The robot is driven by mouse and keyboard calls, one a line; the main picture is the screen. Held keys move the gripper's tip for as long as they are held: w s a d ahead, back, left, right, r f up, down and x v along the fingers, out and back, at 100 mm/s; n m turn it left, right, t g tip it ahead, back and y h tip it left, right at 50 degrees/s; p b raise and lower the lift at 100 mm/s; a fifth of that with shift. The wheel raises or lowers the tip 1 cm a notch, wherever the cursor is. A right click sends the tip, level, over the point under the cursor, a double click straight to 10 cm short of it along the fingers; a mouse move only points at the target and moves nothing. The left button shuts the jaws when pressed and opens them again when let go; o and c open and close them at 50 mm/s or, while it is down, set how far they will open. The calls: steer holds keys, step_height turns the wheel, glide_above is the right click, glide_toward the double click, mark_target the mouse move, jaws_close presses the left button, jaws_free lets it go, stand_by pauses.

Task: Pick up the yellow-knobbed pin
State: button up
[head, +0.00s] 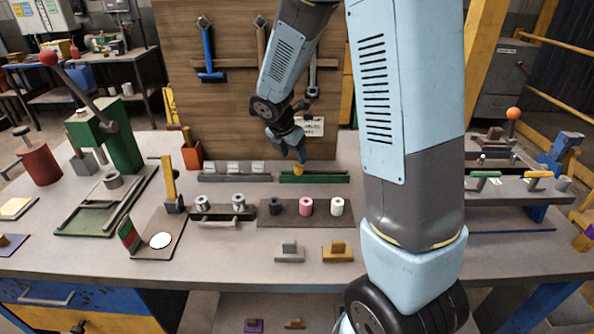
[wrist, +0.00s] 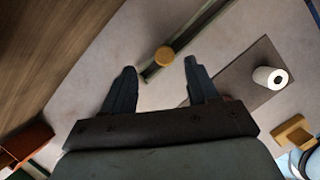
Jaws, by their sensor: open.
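The yellow-knobbed pin (head: 298,169) stands at the green rail (head: 325,178) at the back of the bench, in front of the wooden board. In the wrist view its round yellow knob (wrist: 164,56) shows from above, between and a little beyond the two fingertips. My gripper (head: 291,154) is over the pin in the head view, pointing down. In the wrist view my gripper (wrist: 160,66) is open, with a finger on each side of the knob and a gap to both. The pin's shaft is hidden below the knob.
A dark plate (head: 262,213) with black, pink and white spools lies in front of the rail. A grey rail with pale blocks (head: 234,172) is to its left. The wooden board (head: 225,110) with hanging tools rises close behind. An orange box (head: 192,154) stands farther left.

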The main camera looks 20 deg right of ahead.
mark_target(298, 164)
steer(key=shift+s+x, duration=0.15)
steer(key=shift+x, duration=1.15)
steer(key=shift+s+x, duration=0.1)
steer(key=shift+x, duration=1.2)
jaws_close()
steer(key=shift+r, duration=0.1)
